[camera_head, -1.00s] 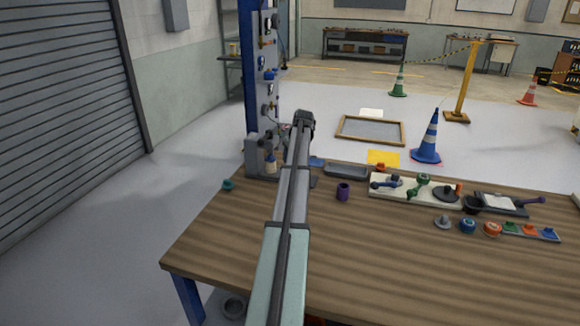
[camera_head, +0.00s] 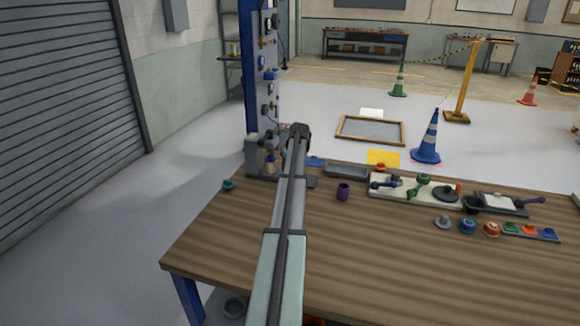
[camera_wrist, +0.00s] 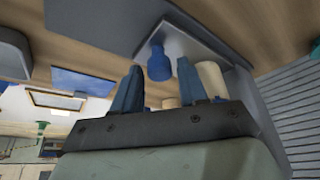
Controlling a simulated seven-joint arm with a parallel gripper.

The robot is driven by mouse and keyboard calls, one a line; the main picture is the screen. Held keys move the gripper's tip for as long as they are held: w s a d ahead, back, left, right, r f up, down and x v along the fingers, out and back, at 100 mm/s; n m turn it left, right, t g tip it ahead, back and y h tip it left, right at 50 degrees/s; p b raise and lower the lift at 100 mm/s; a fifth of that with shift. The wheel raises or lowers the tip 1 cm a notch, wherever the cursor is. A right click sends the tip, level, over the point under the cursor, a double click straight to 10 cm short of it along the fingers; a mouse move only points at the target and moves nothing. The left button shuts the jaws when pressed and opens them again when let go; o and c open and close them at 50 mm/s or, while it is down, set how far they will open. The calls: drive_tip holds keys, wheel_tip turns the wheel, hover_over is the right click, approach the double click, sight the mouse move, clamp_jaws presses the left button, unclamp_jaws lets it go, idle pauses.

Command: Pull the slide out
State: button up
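My gripper (camera_wrist: 158,80) is open, its two blue-grey fingers apart with nothing held between them. A blue knob (camera_wrist: 158,62) on a grey plate (camera_wrist: 195,42) shows just beyond and between the fingertips in the wrist view. I cannot tell whether the fingers touch the knob, or for sure which part is the slide. A beige cylinder (camera_wrist: 212,78) is beside the right finger, partly hidden by it. In the head view my gripper is over the back left of the table, right of a grey fixture (camera_head: 252,155); my arm hides its fingers and the knob.
The wooden table (camera_head: 350,265) is clear along its front. A blue upright post (camera_head: 247,70) with a panel of fittings rises behind the fixture. A teal piece (camera_head: 227,185) lies at the left edge. A purple cup (camera_head: 343,191) and a grey tray (camera_head: 346,172) lie to the right.

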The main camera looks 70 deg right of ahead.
clamp_jaws()
idle(0.3)
drive_tip(key=s, duration=1)
drive_tip(key=shift+s, duration=0.3)
drive_tip(key=shift+o, duration=0.2)
unclamp_jaws()
drive_tip(key=shift+s, duration=0.1)
drive_tip(key=shift+o, duration=1.1)
drive_tip(key=shift+r, duration=0.1)
